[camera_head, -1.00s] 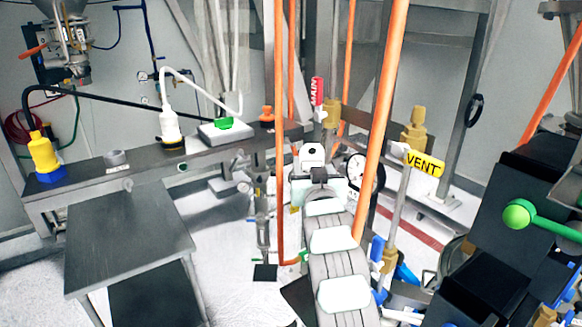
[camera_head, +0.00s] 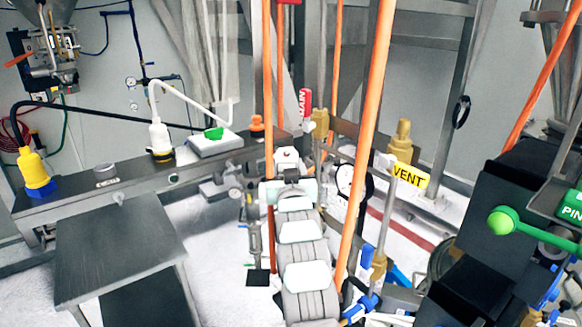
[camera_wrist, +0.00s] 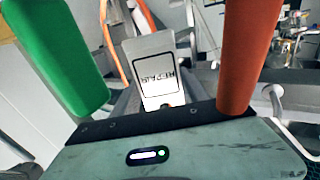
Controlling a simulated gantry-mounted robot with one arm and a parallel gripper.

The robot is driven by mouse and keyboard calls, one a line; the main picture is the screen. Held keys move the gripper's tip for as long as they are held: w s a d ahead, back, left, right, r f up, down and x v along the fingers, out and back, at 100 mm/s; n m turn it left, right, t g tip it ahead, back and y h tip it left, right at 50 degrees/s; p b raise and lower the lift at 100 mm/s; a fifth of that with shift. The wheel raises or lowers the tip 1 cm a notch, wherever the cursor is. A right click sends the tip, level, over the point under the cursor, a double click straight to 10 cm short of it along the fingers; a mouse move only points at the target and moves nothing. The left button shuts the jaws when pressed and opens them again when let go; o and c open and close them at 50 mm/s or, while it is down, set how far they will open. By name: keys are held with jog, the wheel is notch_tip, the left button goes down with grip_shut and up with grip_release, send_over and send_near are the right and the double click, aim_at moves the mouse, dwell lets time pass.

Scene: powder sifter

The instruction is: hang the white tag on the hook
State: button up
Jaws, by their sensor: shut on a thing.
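A small dark spot is at the tag's near end. A green shape stands left of the tag and an orange rod right of it. My gripper (camera_head: 287,174) is in the middle of the head view, beyond my grey arm. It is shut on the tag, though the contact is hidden. A small white piece with a dark spot (camera_head: 286,157) shows at its far end. I cannot make out the hook.
Orange upright poles (camera_head: 365,130) flank my arm. A red "MAIN" handle (camera_head: 304,102) and a yellow "VENT" label (camera_head: 408,175) stand beyond and to the right. A grey bench (camera_head: 120,180) with bottles is at the left. Black equipment with a green knob (camera_head: 503,220) is at the right.

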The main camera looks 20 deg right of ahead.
jog(key=shift+w+a+p, duration=0.2)
jog(key=shift+w+p, duration=0.3)
jog(key=shift+w, duration=0.3)
jog(key=shift+w+a+f+b, duration=0.1)
jog(key=shift+w+f+b, duration=0.45)
jog(key=shift+b, duration=0.3)
jog(key=o, duration=1.5)
jog(key=shift+o, duration=0.2)
jog(key=shift+s, duration=0.1)
